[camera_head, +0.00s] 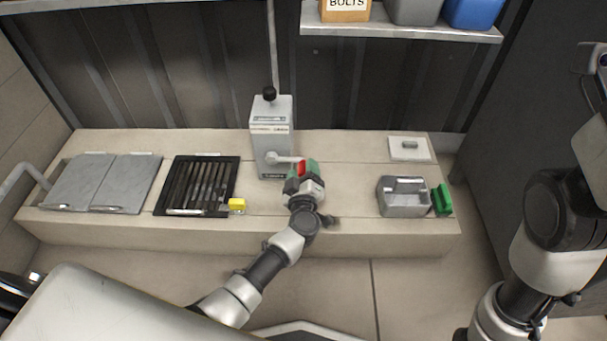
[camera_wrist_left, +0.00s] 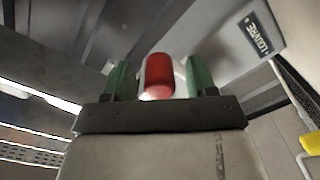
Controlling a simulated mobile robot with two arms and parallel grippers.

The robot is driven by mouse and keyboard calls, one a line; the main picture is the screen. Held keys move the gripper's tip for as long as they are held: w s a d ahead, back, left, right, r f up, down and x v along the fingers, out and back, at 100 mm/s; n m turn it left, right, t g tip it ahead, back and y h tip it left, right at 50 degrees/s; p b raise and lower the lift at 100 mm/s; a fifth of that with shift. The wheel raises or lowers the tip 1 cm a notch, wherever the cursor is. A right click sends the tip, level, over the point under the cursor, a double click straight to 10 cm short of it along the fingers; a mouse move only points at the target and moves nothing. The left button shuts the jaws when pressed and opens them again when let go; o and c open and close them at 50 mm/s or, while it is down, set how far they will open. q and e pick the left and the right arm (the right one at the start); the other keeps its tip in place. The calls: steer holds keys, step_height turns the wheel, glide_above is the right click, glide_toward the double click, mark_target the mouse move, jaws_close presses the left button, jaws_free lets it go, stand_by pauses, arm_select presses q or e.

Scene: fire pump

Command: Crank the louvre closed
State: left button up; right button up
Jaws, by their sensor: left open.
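The louvre crank box (camera_head: 271,140) is a grey upright housing at the middle back of the bench, with a black knob (camera_head: 269,93) on top. Its "LOUVRE" label shows in the left wrist view (camera_wrist_left: 257,36). A grey crank arm (camera_head: 284,159) ends in a red handle (camera_head: 301,167), which also shows in the left wrist view (camera_wrist_left: 159,76). My left gripper (camera_head: 307,166) is open, its green fingers on either side of the red handle, with gaps visible. The louvre (camera_head: 205,185) is a black frame with slats, left of the box. My right gripper is not seen.
A yellow block (camera_head: 237,205) sits at the louvre's right edge. Two grey lids (camera_head: 105,183) lie at the left. A metal box (camera_head: 404,196), a green block (camera_head: 441,200) and a pale plate (camera_head: 409,149) are at the right. A shelf (camera_head: 400,31) hangs above.

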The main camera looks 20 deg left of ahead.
arm_select(q)
jaws_close()
stand_by(0.3)
steer(key=shift+r, duration=0.1)
